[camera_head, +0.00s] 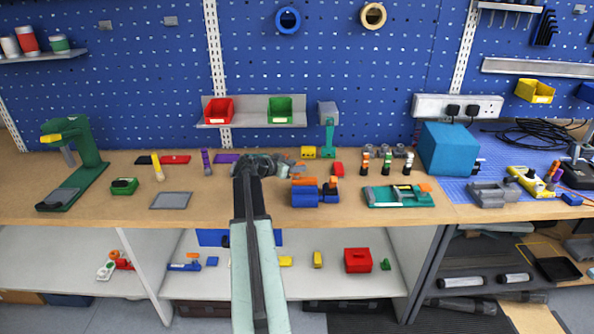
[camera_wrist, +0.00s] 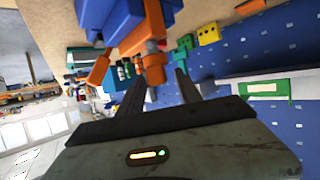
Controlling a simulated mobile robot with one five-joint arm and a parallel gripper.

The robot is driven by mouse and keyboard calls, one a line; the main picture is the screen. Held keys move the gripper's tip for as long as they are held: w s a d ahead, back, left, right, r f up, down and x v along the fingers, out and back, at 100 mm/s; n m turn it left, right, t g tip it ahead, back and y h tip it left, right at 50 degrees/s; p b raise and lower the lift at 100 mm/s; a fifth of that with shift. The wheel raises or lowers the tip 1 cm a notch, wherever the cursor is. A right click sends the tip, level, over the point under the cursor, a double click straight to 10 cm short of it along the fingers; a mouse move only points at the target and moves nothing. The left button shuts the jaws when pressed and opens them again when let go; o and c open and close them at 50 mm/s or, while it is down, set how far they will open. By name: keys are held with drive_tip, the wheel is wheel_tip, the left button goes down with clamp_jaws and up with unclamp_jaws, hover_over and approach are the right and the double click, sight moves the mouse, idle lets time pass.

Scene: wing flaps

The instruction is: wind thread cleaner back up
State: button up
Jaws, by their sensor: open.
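My gripper (camera_head: 285,165) reaches over the workbench, left of and slightly behind a blue block with orange parts (camera_head: 316,195). The same blue and orange thing seems to fill the top of the wrist view (camera_wrist: 108,18). An upright orange part (camera_wrist: 152,62) shows there just beyond and partly between the dark fingers of my gripper (camera_wrist: 162,88). The fingers are apart, and I see nothing clasped. I cannot tell whether a finger touches the orange part. I cannot tell for sure which part is the thread cleaner.
A yellow block (camera_head: 308,153) and a teal stand (camera_head: 328,125) are behind. A green tool tray (camera_head: 400,195) and a blue box (camera_head: 447,150) stand to the right. A green press (camera_head: 85,155) is at the far left. A shelf with red and green bins (camera_head: 252,122) hangs above.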

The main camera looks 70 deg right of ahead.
drive_tip(key=shift+s+d+f, duration=0.2)
drive_tip(key=shift+s+d, duration=0.05)
drive_tip(key=shift+d, duration=0.2)
clamp_jaws()
drive_tip(key=shift+a+n+t, duration=0.1)
drive_tip(key=shift+n+t, duration=0.2)
drive_tip(key=shift+t, duration=0.1)
drive_tip(key=shift+s+n+t+h, duration=0.1)
drive_tip(key=shift+n+t+h, duration=0.3)
drive_tip(key=shift+n+t, duration=2.3)
drive_tip(key=shift+t, duration=0.4)
drive_tip(key=shift+n+t, duration=0.3)
